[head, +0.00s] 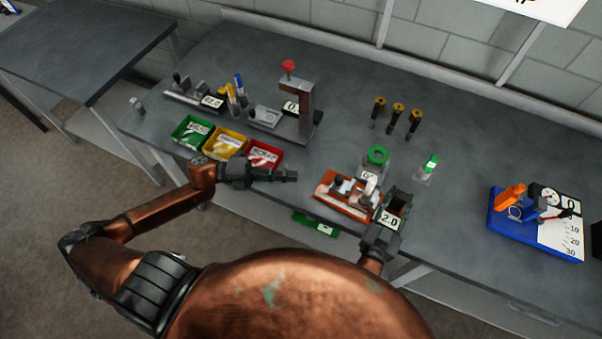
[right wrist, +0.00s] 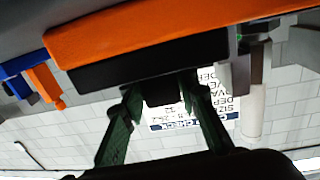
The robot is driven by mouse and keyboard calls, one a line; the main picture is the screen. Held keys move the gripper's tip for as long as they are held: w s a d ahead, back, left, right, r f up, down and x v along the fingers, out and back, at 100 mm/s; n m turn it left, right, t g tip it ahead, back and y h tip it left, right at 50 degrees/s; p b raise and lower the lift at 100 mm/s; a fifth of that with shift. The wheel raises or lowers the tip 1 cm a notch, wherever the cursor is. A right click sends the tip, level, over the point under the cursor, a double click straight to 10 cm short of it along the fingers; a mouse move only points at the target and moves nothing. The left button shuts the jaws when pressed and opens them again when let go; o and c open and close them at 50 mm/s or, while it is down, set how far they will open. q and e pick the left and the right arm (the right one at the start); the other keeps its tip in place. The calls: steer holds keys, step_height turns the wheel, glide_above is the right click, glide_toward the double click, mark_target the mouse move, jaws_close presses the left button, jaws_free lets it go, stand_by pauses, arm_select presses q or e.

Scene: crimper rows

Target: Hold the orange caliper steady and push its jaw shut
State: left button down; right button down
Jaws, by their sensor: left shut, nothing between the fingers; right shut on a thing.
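The orange caliper (head: 330,205), a long orange base with metal parts on top, lies at the table's front edge in the head view. Its orange side (right wrist: 150,30) and a black part below it fill the top of the right wrist view. My right gripper (head: 393,208) is at its right end, by a 2.0 label. In the right wrist view its fingers (right wrist: 165,95) are shut on the caliper's black part. My left gripper (head: 292,176) is shut and empty, just left of the caliper and apart from it. The jaw gap is too small to judge.
Green (head: 190,132), yellow (head: 226,143) and red (head: 266,155) bins stand left of the caliper. A stand with a red knob (head: 288,66) and a green-topped device (head: 377,156) are behind. A blue tray (head: 495,222) is far right. Table between is clear.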

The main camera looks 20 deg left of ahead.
arm_select(q)
glide_toward(335, 189)
steer(key=w+d+r, duration=0.2)
steer(key=d, duration=0.1)
steer(key=w+d, duration=0.2)
steer(key=shift+w+d+r, duration=0.1)
steer(key=shift+d+r, duration=0.05)
steer(key=shift+r, duration=0.25)
steer(key=shift+d, duration=1.95)
